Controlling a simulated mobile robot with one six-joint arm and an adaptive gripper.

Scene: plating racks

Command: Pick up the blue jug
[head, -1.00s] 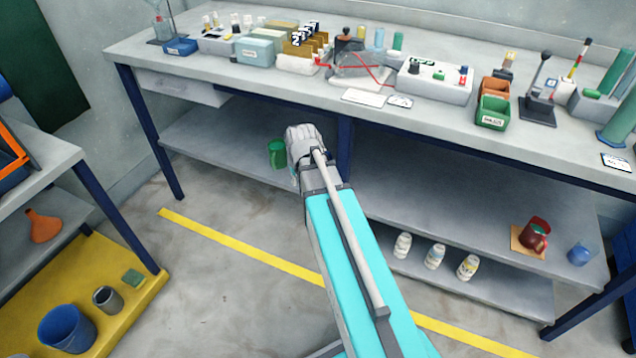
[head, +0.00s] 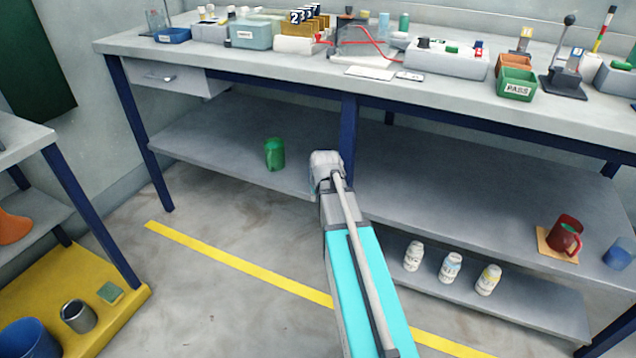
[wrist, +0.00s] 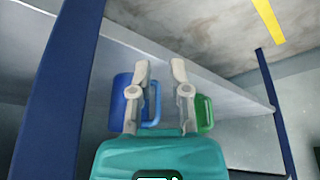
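The blue jug (wrist: 121,100) shows in the wrist view, past and partly behind the left finger of my gripper (wrist: 160,72). Its handle (wrist: 157,103) faces right and appears in the gap between the two fingers. The fingers are apart, with nothing visibly clamped. I cannot tell whether they touch the jug. In the head view my gripper (head: 326,165) is at the front edge of the middle shelf by a blue table leg. I cannot make out this jug there; the gripper may hide it.
A green jug (head: 274,154) stands on the middle shelf (head: 215,150), left of my gripper; it also shows in the wrist view (wrist: 204,113). A blue leg (head: 348,135) rises close by. Bottles (head: 451,267), a red mug (head: 565,236) and a blue cup (head: 618,254) are right.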

